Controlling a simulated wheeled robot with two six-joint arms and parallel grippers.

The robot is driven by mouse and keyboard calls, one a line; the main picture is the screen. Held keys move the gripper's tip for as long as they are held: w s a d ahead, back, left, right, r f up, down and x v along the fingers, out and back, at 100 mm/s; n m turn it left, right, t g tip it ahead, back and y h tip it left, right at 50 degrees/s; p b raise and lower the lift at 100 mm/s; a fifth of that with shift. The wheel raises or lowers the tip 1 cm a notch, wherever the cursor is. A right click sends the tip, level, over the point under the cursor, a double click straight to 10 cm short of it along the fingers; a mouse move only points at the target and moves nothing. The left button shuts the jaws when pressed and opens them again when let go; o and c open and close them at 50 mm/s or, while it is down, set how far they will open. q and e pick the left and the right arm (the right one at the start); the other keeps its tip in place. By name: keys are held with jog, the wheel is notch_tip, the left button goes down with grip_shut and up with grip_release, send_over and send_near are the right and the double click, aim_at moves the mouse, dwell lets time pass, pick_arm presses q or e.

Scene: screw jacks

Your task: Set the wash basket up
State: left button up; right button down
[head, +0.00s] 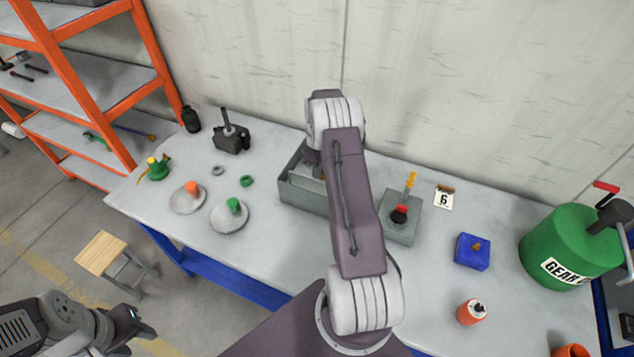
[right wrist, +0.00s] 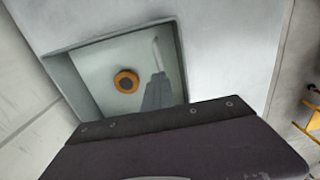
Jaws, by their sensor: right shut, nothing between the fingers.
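A grey open-topped bin (head: 305,196), perhaps the wash basket, stands on the table, partly hidden behind my right arm. In the right wrist view the bin (right wrist: 88,104) shows from above. An orange ring-shaped piece with a dark centre (right wrist: 126,81) and a grey bar-like piece (right wrist: 158,90) are inside it. My right gripper is shut and empty; its dark front (right wrist: 165,122) covers the near edge of the bin in the right wrist view. In the head view my arm hides it. My left gripper (head: 140,328) is at the lower left, off the table; its jaws are too small to judge.
Two dishes hold an orange piece (head: 192,188) and a green piece (head: 234,205). A dark jack (head: 232,140), green oil can (head: 158,169), blue block (head: 472,251), orange can (head: 471,311) and green drum (head: 565,250) stand around. A grey plate (head: 401,229) lies right of my arm.

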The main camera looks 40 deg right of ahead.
jog(key=shift+r, duration=0.2)
jog(key=shift+s+a+r+p, duration=0.1)
jog(key=shift+a+r+p, duration=0.05)
jog(key=shift+r+p, duration=0.25)
jog(key=shift+r, duration=0.25)
jog(key=shift+r+p, duration=0.2)
jog(key=shift+p, duration=0.1)
jog(key=shift+r+p, duration=0.45)
jog(key=shift+r, duration=0.2)
jog(key=c, duration=1.3)
grip_release()
